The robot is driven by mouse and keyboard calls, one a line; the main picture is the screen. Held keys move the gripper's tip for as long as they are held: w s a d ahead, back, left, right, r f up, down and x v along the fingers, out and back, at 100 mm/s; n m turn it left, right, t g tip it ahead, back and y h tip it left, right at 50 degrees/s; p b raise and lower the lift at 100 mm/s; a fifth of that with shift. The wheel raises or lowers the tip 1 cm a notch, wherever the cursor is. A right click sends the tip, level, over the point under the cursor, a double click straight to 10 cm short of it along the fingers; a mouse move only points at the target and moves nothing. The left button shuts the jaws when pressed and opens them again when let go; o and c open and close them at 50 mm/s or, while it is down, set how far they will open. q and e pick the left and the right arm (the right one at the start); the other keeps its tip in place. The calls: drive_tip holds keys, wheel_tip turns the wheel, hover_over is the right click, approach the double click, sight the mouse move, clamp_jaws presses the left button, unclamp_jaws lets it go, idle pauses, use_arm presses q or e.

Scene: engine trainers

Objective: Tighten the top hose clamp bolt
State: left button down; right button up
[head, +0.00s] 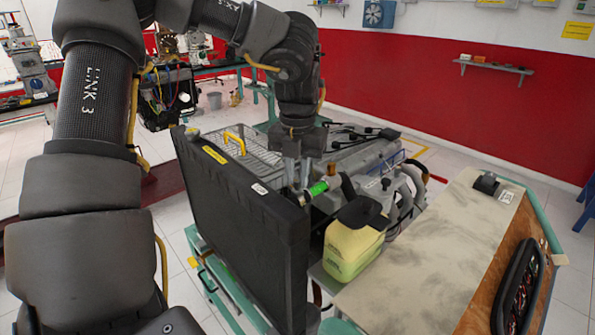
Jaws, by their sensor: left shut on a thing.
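My left gripper (298,186) points down over the engine trainer (375,165), just behind the top edge of the black panel. It is shut on a small green-banded tool (318,188), whose green part sticks out to the right of the fingers. The tool's other end is hidden by the fingers and the panel. Grey hoses (407,190) curve at the right of the engine. The top hose clamp and its bolt are too small to make out, and I cannot tell whether the tool touches them. My right gripper is not in view.
The black panel (245,215) stands upright in front of the engine. A yellowish container with a black top (352,243) stands right of it. A workbench (425,255) at the right holds a black tool tray (517,287); its middle is clear.

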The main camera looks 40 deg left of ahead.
sight(297, 179)
use_arm(q)
drive_tip(key=m+p, duration=0.1)
drive_tip(key=m, duration=1)
drive_tip(key=shift+p, duration=0.35)
drive_tip(key=shift+m, duration=0.5)
drive_tip(key=c, duration=1.3)
unclamp_jaws()
drive_tip(key=shift+c, duration=0.2)
drive_tip(key=shift+r, duration=0.25)
wheel_tip(297, 179, up, 10)
drive_tip(key=shift+r+p, duration=0.2)
drive_tip(key=shift+p, duration=0.1)
